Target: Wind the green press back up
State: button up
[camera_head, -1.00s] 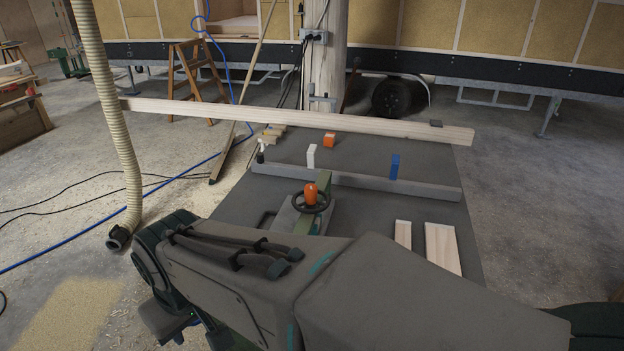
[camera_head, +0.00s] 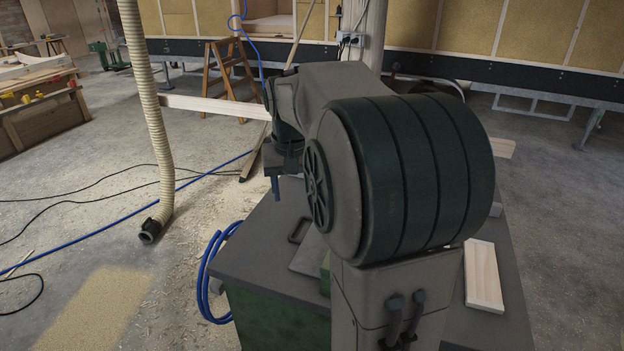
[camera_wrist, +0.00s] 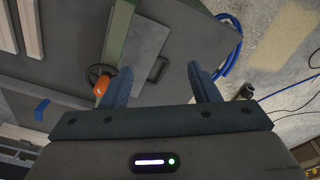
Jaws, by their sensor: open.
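The green press (camera_wrist: 117,40) shows in the wrist view as a green bar beside a grey plate. Its dark handwheel (camera_wrist: 91,74) carries an orange knob (camera_wrist: 99,89). In the head view my arm hides most of the press; only a green bit (camera_head: 325,274) shows, and the wheel and knob are hidden. My gripper (camera_wrist: 159,68) is open, with nothing between its fingers. In the wrist view its left finger appears close to the wheel and knob; I cannot tell if they touch. In the head view my gripper (camera_head: 276,184) points down over the table's left side.
The dark table top (camera_head: 253,246) has a pale board (camera_head: 483,275) on its right. A blue block (camera_wrist: 41,109) lies off to the left in the wrist view. A coiled blue hose (camera_head: 211,280) hangs at the table's left side, and a ribbed duct (camera_head: 156,130) stands farther left.

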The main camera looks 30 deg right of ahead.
jog(key=w+d+f+m+g+p, duration=0.15)
jog(key=w+d, duration=0.25)
jog(key=d, duration=0.7)
jog(key=w+d+f+m, duration=0.25)
jog(key=w+d, duration=0.25)
jog(key=d, duration=0.7)
jog(key=shift+m+y, duration=0.4)
jog(key=f, duration=0.4)
jog(key=f+p, duration=0.1)
jog(key=f, duration=0.7)
jog(key=shift+s+a+f, duration=0.1)
jog(key=shift+a+f, duration=0.15)
jog(key=shift+f, duration=0.15)
jog(key=c, duration=1)
